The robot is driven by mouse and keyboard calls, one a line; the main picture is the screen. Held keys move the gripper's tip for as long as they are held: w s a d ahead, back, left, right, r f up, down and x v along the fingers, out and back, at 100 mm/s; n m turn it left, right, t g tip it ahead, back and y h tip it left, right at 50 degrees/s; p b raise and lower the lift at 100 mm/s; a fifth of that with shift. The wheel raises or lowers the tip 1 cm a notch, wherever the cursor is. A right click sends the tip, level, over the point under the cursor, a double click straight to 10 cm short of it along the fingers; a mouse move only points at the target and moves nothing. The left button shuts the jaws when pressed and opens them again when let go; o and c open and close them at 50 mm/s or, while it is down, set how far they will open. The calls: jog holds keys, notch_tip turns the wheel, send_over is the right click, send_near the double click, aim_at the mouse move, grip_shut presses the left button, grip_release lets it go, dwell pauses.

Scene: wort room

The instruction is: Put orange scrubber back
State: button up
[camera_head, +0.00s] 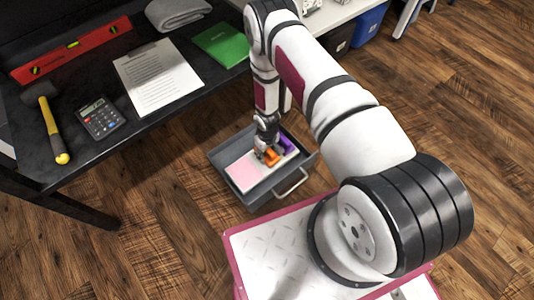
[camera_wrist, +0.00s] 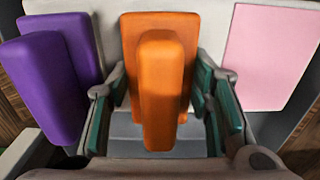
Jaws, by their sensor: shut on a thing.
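My gripper (camera_wrist: 160,117) is shut on the orange scrubber (camera_wrist: 160,80), with its green-padded fingers at the scrubber's left and right sides. In the head view my gripper (camera_head: 266,149) reaches down into an open grey drawer (camera_head: 262,198), and the orange scrubber (camera_head: 272,157) shows at its tip. A purple scrubber-shaped block (camera_wrist: 55,75) lies to the left in the wrist view, and a pink flat piece (camera_wrist: 270,55) to the right. I cannot tell whether the orange scrubber touches the drawer floor.
The drawer's handle (camera_head: 291,184) faces the base. A black desk (camera_head: 75,160) at the left carries a red level (camera_head: 75,50), a calculator (camera_head: 101,117), a hammer (camera_head: 52,130), a paper sheet (camera_head: 158,75), a green book (camera_head: 222,43) and a grey cloth (camera_head: 178,12). Wooden floor lies around.

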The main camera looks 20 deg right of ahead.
jog(key=shift+f, duration=0.15)
jog(key=o, duration=1)
